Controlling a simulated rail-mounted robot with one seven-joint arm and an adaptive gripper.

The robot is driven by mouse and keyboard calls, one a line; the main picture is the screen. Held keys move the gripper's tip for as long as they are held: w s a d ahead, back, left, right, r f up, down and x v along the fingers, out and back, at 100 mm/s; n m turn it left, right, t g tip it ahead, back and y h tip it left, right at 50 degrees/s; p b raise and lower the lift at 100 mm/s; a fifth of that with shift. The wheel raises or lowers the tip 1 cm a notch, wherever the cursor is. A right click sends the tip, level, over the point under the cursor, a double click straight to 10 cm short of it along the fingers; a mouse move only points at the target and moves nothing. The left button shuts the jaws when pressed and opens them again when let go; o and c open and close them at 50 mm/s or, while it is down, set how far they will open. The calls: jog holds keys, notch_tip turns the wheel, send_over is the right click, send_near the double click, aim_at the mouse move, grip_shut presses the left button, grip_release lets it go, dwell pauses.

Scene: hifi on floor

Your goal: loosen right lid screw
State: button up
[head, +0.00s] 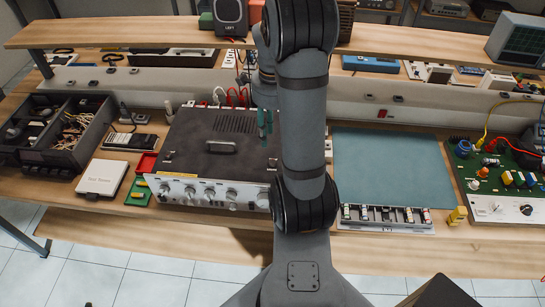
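A hifi amplifier (215,160) with a dark lid, a vent grille, a lid handle and a silver knobbed front stands on the bench left of centre. My arm crosses in front of its right side, so the right part of the lid and the right lid screw are hidden. My wrist (264,84) shows partly behind the arm, above the right rear of the lid. A slim teal item (262,128) shows just below it; I cannot tell whether it is a held tool or part of my gripper. My gripper's fingers cannot be made out.
A teal mat (392,172) lies clear right of my arm, with a parts tray (385,217) before it. A green circuit board (500,183) stands far right. A dark divided box (55,128), a white box (102,178) and a red tray (146,164) are left. A shelf (420,46) runs above.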

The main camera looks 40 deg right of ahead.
aim_at(273, 161)
jog(key=shift+m, duration=0.7)
notch_tip(273, 161, down, 10)
jog(key=shift+f+p, duration=0.2)
jog(key=shift+p, duration=0.2)
grip_shut()
